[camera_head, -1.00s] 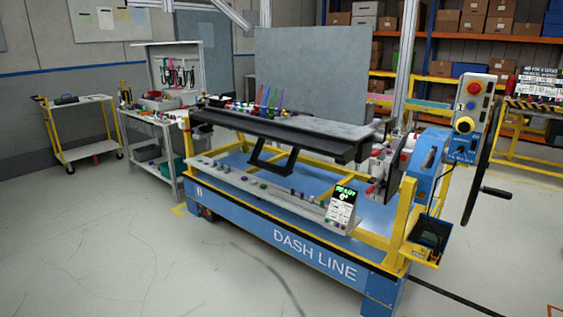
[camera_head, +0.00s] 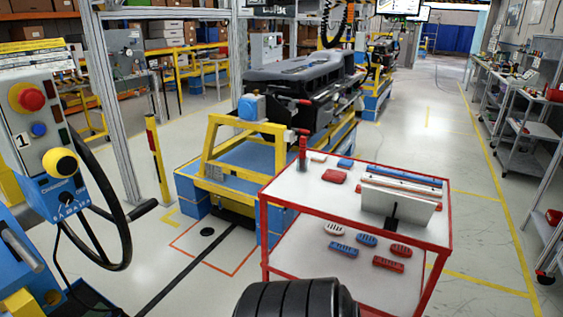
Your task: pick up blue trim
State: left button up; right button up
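Several blue pieces are on the red-framed cart (camera_head: 450,215) at the right of the head view. A small blue piece (camera_head: 345,163) lies flat on the cart's top, near its back edge. A long thin blue strip (camera_head: 425,180) runs along the top of a white rack (camera_head: 398,206) on the cart, beside a red strip. On the lower shelf lie a blue oval slotted piece (camera_head: 367,240) and a blue bar-like piece (camera_head: 343,249). I cannot tell which of these is the blue trim. Neither of my grippers is in view.
Red pieces (camera_head: 334,176) also lie on the cart. A yellow frame on a blue base (camera_head: 225,150) holding a dark dashboard stands behind it. A control panel with a black handwheel (camera_head: 128,232) is at the left. The floor aisle right of the cart is clear.

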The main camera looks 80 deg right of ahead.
aim_at(430, 182)
jog(key=z, duration=2.2)
jog(key=j, duration=0.1)
